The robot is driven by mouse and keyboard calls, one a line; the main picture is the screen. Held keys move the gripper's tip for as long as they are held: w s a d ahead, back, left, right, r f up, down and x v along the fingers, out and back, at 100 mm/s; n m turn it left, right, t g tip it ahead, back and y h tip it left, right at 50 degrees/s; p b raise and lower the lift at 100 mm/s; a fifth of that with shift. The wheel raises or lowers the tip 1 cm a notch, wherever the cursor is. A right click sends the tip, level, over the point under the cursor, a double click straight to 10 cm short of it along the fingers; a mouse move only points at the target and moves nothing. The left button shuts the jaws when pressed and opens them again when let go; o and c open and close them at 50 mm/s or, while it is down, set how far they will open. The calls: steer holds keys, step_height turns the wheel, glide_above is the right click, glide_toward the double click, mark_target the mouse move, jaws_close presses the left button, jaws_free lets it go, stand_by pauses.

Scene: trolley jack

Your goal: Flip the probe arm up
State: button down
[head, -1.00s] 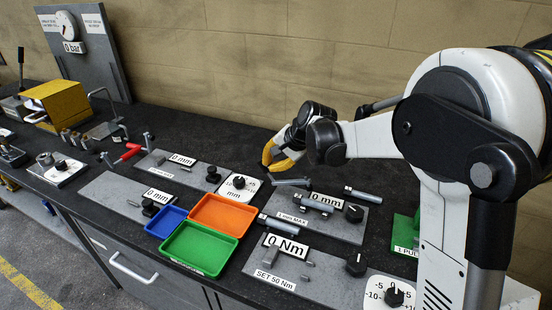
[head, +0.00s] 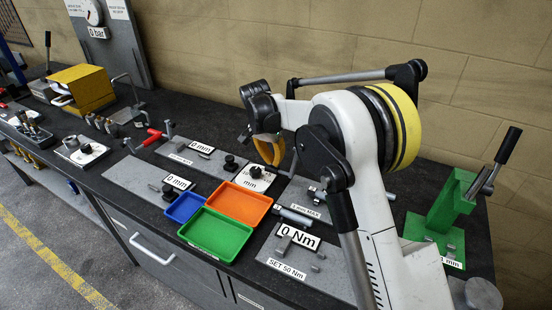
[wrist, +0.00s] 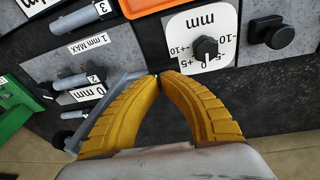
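My gripper (head: 268,148) is over the rear middle of the bench, behind the orange tray. In the wrist view its two yellow fingers (wrist: 158,77) meet at the tips, and I see nothing clearly held between them. A slim grey bar, which looks like the probe arm (wrist: 108,88), slants up beside the left finger. Its upper end lies close to the fingertips; whether they touch I cannot tell. The finger hides part of the bar. It sits by the grey plate marked "1 mm MAX" (wrist: 83,46), with a "0 mm" readout (wrist: 88,92). My arm hides much of this plate in the head view.
A white dial plate marked mm (wrist: 203,40) with a black knob is close to the fingertips. Orange (head: 238,203), green (head: 215,233) and blue (head: 186,207) trays stand in front. A green lever stand (head: 440,215) is at the right. A wall rises behind the bench.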

steer(key=shift+w+a+f, duration=0.1)
steer(key=shift+a+f, duration=0.1)
steer(key=shift+f, duration=0.2)
stand_by(0.4)
